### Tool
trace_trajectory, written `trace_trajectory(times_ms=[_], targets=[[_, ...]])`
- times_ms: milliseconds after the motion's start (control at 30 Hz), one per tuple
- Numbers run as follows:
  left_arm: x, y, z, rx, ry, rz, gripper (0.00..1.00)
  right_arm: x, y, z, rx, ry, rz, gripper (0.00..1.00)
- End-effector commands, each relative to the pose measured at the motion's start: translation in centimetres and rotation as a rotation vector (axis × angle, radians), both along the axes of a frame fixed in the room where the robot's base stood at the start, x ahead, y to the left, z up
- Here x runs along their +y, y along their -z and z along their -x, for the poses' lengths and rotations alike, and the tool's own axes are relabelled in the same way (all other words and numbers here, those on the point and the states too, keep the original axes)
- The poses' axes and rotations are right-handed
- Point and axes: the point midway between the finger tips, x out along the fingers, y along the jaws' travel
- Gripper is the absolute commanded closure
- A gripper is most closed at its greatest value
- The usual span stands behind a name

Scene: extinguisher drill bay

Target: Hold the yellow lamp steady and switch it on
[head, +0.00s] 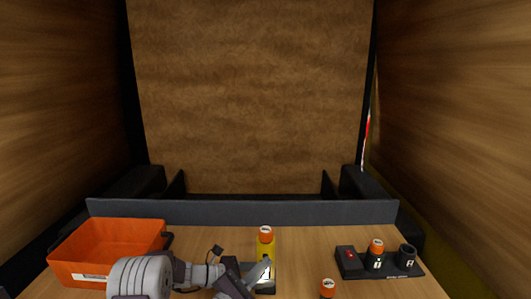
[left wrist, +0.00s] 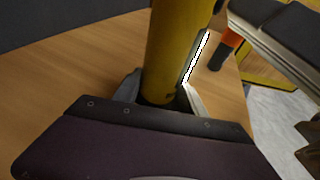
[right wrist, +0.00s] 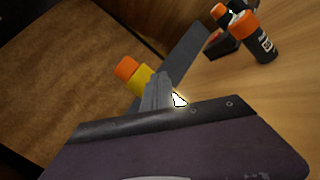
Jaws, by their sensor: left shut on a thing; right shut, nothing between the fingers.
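The yellow lamp (head: 265,250) stands upright on the table, with an orange cap on top. My left gripper (head: 258,274) is shut around its lower body. The left wrist view shows the lamp (left wrist: 178,45) between the two fingers, with a bright white strip along its side. In the right wrist view my right gripper (right wrist: 162,78) is shut and empty. Its fingers partly hide the lamp (right wrist: 143,80), and a white glow shows beside them. I cannot tell whether they touch it. The right gripper is not visible in the head view.
An orange bin (head: 105,268) stands at the left. A black holder (head: 350,265) at the right has a red switch and an orange-topped cylinder (head: 376,253). Another orange-topped cylinder (head: 327,288) stands near the front. A grey ledge (head: 240,212) runs along the back.

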Motion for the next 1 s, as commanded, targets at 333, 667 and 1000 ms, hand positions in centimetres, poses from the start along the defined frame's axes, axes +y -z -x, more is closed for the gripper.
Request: trace_trajectory(times_ms=[333,667,1000], targets=[[0.1,0.2,0.0,0.001,-0.001,-0.005,0.87,0.0,0.0,0.2,0.000,-0.001,0.001,1.00],[0.1,0.2,0.0,0.001,-0.001,-0.005,0.87,0.0,0.0,0.9,0.000,0.001,0.001,1.00],[0.1,0.2,0.0,0.001,-0.001,-0.005,0.87,0.2,0.0,4.2,0.000,-0.002,0.001,1.00]])
